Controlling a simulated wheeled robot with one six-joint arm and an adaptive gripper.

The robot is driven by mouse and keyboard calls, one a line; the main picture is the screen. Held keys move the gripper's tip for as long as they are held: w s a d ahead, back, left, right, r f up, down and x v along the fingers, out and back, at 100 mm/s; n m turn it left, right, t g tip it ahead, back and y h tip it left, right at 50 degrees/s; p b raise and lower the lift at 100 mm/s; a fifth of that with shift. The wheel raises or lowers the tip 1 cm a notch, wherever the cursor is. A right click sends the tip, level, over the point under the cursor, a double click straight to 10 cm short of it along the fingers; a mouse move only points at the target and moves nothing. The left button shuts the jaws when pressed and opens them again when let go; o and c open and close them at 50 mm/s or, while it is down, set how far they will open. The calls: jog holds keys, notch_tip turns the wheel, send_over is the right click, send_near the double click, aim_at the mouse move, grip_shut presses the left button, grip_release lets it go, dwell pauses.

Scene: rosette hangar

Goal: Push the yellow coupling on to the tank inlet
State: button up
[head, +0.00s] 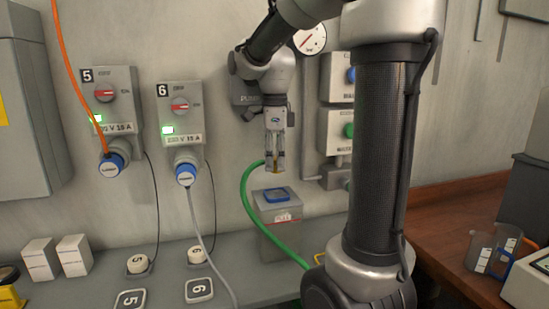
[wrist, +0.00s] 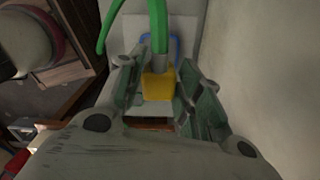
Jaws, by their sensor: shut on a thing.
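My gripper (head: 275,168) points down in the head view and is shut on the yellow coupling (wrist: 158,86), at the end of the green hose (head: 246,205). In the wrist view the coupling sits between the two fingers, with the hose (wrist: 158,30) running away from it. In the head view the coupling (head: 275,170) shows only as a small patch at the fingertips. Below it stands a grey box (head: 280,240) with a blue frame (head: 276,195) on top; a gap shows between them. I cannot tell for sure which part is the tank inlet.
Sockets 5 (head: 110,110) and 6 (head: 180,110) on the wall hold blue plugs. A pressure gauge (head: 311,38) and a wall panel with blue and green buttons (head: 338,130) are partly behind my arm. A beaker (head: 490,250) stands on the wooden bench at right.

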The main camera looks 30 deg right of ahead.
send_over(274, 194)
jog(key=shift+s+d+f, duration=0.1)
jog(key=shift+f, duration=2.65)
jog(key=shift+f, duration=0.55)
jog(key=o, duration=1)
notch_tip(274, 194, up, 12)
